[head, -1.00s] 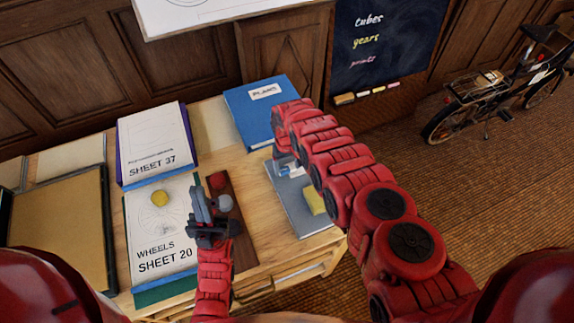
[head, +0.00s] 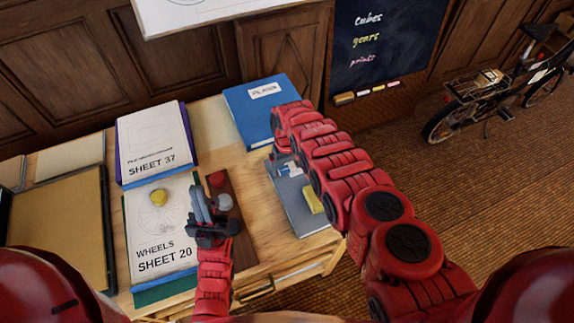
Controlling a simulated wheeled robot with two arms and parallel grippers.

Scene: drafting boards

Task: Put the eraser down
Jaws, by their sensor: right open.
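A small blue-and-white block, seemingly the eraser (head: 291,169), lies on the grey book (head: 300,217) at the right of the desk. My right gripper (head: 280,155) is at the far edge of this book, close to the block, mostly hidden by my own red arm. It is open; whether it touches the block I cannot tell. My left gripper (head: 200,205) is over the sheet marked WHEELS SHEET 20 (head: 165,240), beside the dark brown strip. Its fingers look close together, but whether they are shut is unclear.
A yellow block (head: 312,200) lies on the grey book. Red (head: 217,179) and grey (head: 224,202) discs are on the brown strip; a yellow disc (head: 158,197) is on the sheet. A blue book (head: 255,110) lies behind. Bare wood (head: 255,210) shows between strip and grey book.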

